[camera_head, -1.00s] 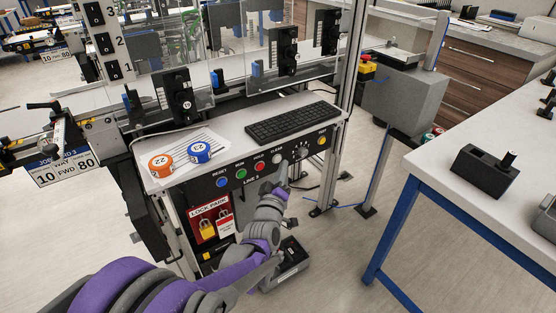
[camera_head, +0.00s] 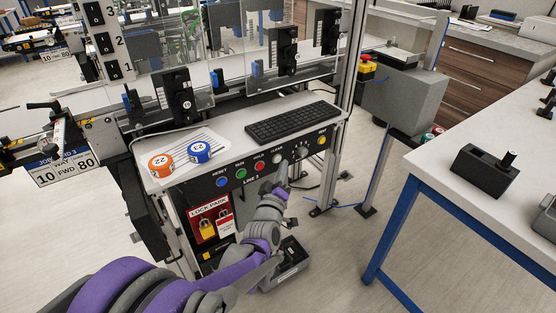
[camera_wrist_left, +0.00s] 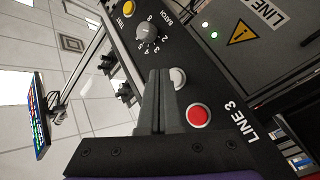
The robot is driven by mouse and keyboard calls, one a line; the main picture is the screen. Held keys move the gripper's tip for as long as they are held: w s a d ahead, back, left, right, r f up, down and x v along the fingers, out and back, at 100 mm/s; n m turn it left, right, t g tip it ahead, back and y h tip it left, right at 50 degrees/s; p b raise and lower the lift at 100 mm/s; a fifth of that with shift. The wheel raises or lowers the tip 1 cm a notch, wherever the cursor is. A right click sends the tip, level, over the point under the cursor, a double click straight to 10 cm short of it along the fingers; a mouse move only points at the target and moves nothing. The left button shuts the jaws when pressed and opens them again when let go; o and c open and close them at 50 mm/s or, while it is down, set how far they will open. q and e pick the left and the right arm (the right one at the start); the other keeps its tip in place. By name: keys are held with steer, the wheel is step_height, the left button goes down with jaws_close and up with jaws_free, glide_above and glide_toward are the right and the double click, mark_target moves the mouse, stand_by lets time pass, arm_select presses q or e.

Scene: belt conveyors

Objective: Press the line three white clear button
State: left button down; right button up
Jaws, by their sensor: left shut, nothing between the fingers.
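The white clear button (camera_head: 277,158) sits on the black LINE 3 panel (camera_head: 207,184), between the red hold button (camera_head: 259,166) and the batch dial (camera_head: 301,151). My left gripper (camera_head: 283,169) is shut and empty, its tip just in front of the panel, slightly below and right of the white button. In the left wrist view, the shut fingers (camera_wrist_left: 161,90) point at the panel, with the white button (camera_wrist_left: 178,78) just right of their tips and the red button (camera_wrist_left: 198,116) beyond it. I cannot tell whether the fingers touch the panel. My right gripper is not in view.
Green and blue buttons sit farther left, a yellow test button (camera_head: 322,140) farther right. A blue-legged table (camera_head: 430,200) stands at right.

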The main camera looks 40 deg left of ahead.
arm_select(q)
steer(key=shift+a, duration=0.1)
stand_by(0.7)
steer(key=shift+w+a, duration=0.2)
steer(key=shift+a, duration=0.1)
steer(key=shift+w+a+p, duration=0.1)
steer(key=shift+a+p, duration=0.25)
stand_by(0.7)
steer(key=shift+d, duration=0.1)
steer(key=shift+s+d, duration=0.3)
steer(key=shift+d, duration=0.35)
steer(key=shift+s+d+b, duration=0.3)
steer(key=shift+d, duration=0.5)
steer(key=shift+s+d+b, duration=0.3)
steer(key=shift+s+d, duration=0.05)
steer(key=shift+d, duration=0.4)
steer(key=shift+s+d+b, duration=0.3)
steer(key=shift+d, duration=0.5)
